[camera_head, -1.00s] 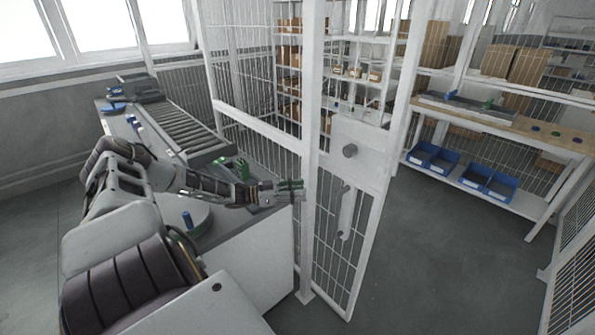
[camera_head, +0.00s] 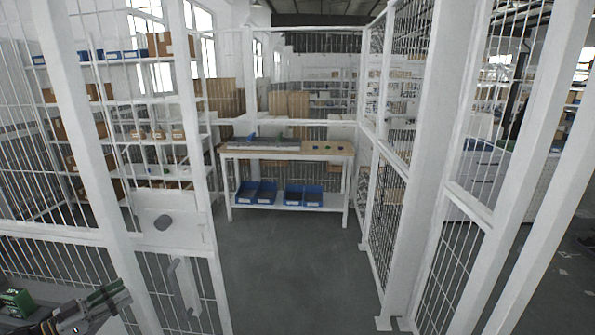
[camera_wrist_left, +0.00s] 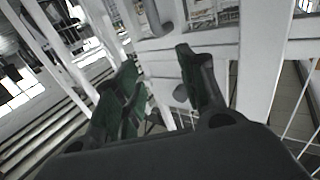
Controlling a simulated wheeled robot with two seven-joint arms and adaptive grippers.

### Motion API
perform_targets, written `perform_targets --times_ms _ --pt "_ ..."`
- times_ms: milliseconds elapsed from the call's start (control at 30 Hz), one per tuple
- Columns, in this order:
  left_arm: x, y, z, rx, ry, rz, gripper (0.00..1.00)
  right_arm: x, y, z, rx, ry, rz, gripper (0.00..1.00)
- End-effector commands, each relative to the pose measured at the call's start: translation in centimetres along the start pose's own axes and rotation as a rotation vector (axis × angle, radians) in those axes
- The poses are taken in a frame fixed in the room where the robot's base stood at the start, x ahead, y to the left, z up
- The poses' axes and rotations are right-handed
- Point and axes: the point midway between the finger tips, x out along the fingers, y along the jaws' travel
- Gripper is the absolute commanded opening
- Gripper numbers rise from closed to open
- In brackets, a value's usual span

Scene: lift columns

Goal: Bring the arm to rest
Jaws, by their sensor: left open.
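My left gripper (camera_head: 108,296) shows at the lower left of the head view, in front of the white mesh fence. Its dark fingers with green pads also show in the left wrist view (camera_wrist_left: 158,66). They stand apart, and I see nothing held between them. Most of my left arm is outside the head view. My right arm and gripper are not in view.
A white-framed gate with a handle (camera_head: 180,285) stands just beyond the left gripper. A green object (camera_head: 16,302) is at the lower left edge. Beyond the fence is a workbench (camera_head: 290,153) with blue bins (camera_head: 304,196) below. Grey floor is clear there.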

Motion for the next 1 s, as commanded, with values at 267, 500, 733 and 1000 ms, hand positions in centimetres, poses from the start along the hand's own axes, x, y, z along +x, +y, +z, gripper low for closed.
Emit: perform_targets --times_ms 267,500,733,1000 --pt "3.8 5.2 6.0 -0.056 -0.082 -0.003 0.41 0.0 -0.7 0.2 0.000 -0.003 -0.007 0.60" --pt "7.5 11.2 11.2 -0.090 -0.178 -0.003 0.41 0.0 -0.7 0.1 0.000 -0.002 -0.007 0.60" --pt "10.4 17.2 14.8 -0.110 -0.269 0.000 0.41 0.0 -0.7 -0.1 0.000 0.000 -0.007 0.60" --pt "13.1 23.7 17.4 -0.114 -0.366 -0.001 0.41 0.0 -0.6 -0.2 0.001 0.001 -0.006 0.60"
